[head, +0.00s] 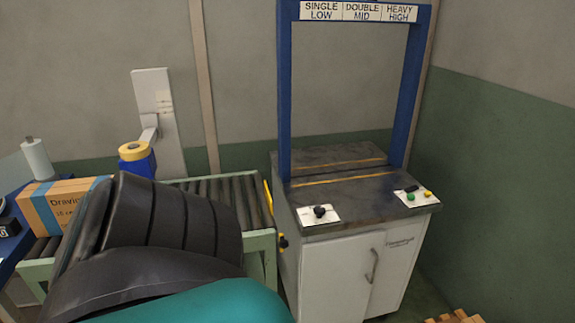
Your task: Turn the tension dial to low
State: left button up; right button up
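A black round knob (320,211) sits on a small white plate at the left front corner of the strapping machine's dark top (365,200); it looks like the tension dial. Its pointer direction and the plate's lettering are too small to read. A sign (362,12) on the blue arch pairs SINGLE with LOW, DOUBLE with MID and HEAVY with HIGH. Neither of my grippers is in view. A large black and teal part of my arm fills the lower left, apart from the knob in the picture.
A second plate at the machine's right front carries a green button (411,197), a yellow button (428,194) and a black control. The blue arch (285,110) stands behind the knob. A roller conveyor (247,195) with a cardboard box (62,200) lies left. A wooden pallet (458,317) is lower right.

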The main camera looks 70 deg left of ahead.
aim_at(319, 211)
jog(key=u, duration=1.9)
